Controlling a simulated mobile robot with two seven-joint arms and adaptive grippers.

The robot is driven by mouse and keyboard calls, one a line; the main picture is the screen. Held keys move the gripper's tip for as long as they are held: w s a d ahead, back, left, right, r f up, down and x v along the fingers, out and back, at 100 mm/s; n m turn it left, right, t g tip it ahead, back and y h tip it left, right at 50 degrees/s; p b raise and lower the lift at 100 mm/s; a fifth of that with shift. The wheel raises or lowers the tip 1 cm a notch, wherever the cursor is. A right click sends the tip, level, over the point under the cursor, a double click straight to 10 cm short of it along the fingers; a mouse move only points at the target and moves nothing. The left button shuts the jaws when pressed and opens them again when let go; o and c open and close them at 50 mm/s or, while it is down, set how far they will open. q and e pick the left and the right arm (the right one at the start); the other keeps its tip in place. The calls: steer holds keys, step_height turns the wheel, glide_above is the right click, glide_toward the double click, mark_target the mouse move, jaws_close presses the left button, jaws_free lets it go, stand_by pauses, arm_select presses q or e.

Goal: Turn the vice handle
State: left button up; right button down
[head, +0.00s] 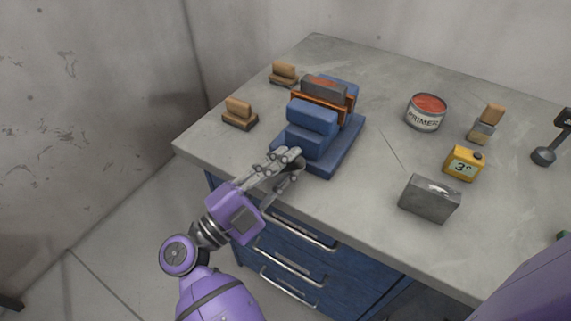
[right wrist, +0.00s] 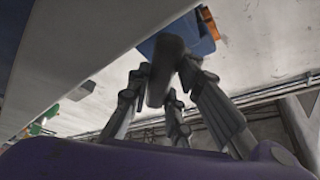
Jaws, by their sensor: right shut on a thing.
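The blue vice (head: 312,139) stands near the left end of the workbench, with orange-brown jaw plates and a grey piece between them. My right gripper (head: 290,160) reaches its near side, at the bench's front edge. In the right wrist view, the fingers of my right gripper (right wrist: 168,95) close around a dark bar, the vice handle (right wrist: 166,70), with the blue vice (right wrist: 195,38) behind it. The fingers hide most of the handle in the head view, so its exact tilt cannot be told there. My left gripper is not in view.
The grey workbench (head: 375,205) has blue drawers below. Two wooden blocks (head: 239,112) (head: 284,72) lie left of the vice. A primer can (head: 426,112), a yellow timer (head: 464,163) and a grey metal box (head: 429,198) stand to its right, with clear bench between.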

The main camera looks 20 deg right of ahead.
stand_by(0.4)
steer(key=c, duration=1.9)
jaws_free()
steer(key=shift+d+f, duration=0.1)
steer(key=shift+o, duration=0.2)
steer(key=v, duration=1.2)
